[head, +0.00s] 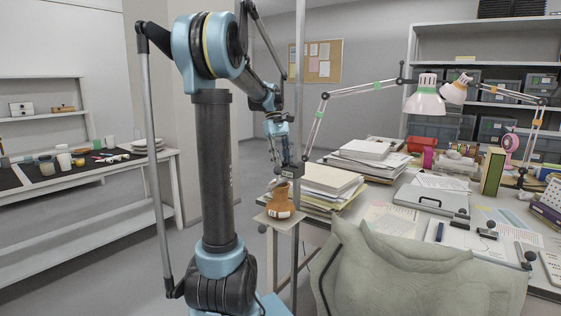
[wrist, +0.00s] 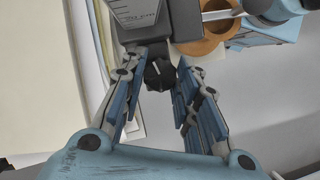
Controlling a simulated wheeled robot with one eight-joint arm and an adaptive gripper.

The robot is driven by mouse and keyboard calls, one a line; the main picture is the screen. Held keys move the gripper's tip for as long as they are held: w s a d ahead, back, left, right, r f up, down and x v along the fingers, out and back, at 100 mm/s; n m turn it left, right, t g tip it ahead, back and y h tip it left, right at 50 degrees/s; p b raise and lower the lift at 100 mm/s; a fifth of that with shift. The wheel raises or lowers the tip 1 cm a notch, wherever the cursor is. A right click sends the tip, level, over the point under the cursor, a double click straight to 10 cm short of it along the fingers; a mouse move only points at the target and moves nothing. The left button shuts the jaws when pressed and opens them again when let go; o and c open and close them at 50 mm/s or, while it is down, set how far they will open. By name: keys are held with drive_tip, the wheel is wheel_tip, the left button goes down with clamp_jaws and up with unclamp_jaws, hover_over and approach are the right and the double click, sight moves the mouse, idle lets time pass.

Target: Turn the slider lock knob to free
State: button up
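A black knob (wrist: 159,75) with a pale pointer line sits on the dark slider block (wrist: 185,20) in the wrist view. A grey plate with scale marks (wrist: 137,10) is beside it. My gripper (wrist: 158,88) is open, with one blue-padded finger on each side of the knob. Small gaps seem to show between fingers and knob; contact is not clear. In the head view my gripper (head: 282,150) reaches the slider (head: 290,170) on the upright pole (head: 299,90); the knob cannot be made out there.
An orange-brown pot (head: 281,200) stands on a small stand just below the slider; its rim (wrist: 198,46) shows close to the block in the wrist view. Stacked papers (head: 330,180) lie right behind the pole.

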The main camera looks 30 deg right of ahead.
drive_tip(key=shift+a+n+h, duration=0.1)
drive_tip(key=shift+n+h, duration=0.5)
drive_tip(key=shift+n, duration=0.9)
drive_tip(key=o, duration=1)
drive_tip(key=shift+o, duration=0.2)
drive_tip(key=v, duration=1.2)
